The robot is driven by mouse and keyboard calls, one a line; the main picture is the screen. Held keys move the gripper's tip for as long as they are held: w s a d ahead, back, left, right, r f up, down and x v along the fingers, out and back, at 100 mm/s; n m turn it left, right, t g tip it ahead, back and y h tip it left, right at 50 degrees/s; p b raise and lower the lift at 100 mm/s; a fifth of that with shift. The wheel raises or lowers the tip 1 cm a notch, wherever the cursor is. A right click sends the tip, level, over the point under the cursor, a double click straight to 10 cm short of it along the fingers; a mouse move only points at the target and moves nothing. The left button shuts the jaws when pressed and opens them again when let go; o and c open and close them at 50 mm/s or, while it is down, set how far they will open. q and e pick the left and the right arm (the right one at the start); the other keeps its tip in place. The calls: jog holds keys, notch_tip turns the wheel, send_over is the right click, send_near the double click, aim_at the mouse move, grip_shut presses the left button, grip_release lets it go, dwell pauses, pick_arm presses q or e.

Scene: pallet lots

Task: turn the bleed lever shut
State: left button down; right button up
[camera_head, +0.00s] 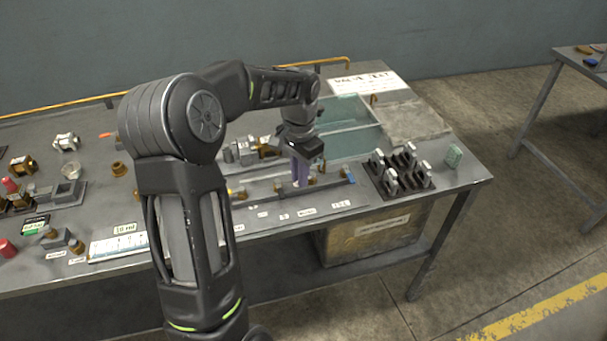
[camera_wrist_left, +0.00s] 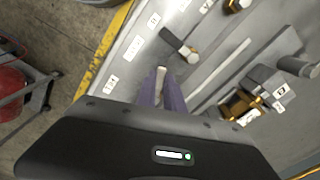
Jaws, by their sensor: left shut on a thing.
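My left gripper (camera_head: 301,180) points down at the manifold plate (camera_head: 340,200) near the front edge of the bench. Its two purple-grey fingers also show in the left wrist view (camera_wrist_left: 160,82). They are shut on a small pale piece, which looks like the bleed lever (camera_wrist_left: 160,73); the fingers hide most of it. A dark handle with a pale end and brass fitting (camera_wrist_left: 180,46) is beside the fingertips, apart from them. My right gripper is in neither view.
A black rack with several upright pale-topped pieces (camera_head: 402,170) stands right of the plate. A teal-floored tray (camera_head: 378,129) lies behind. Brass fittings (camera_head: 22,166) and a red cap (camera_head: 7,249) are at the left. A red object (camera_wrist_left: 10,83) stands off the bench.

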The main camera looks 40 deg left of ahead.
pick_arm(q)
jog(key=m, duration=0.1)
jog(key=a+m, duration=0.1)
jog(key=m, duration=0.3)
jog(key=shift+w+a+p, duration=0.35)
jog(key=shift+p, duration=0.05)
jog(key=c, duration=1.5)
grip_release()
jog(key=shift+o, duration=0.2)
notch_tip(320, 180, up, 8)
jog(key=shift+b, duration=0.4)
jog(key=shift+f, duration=0.15)
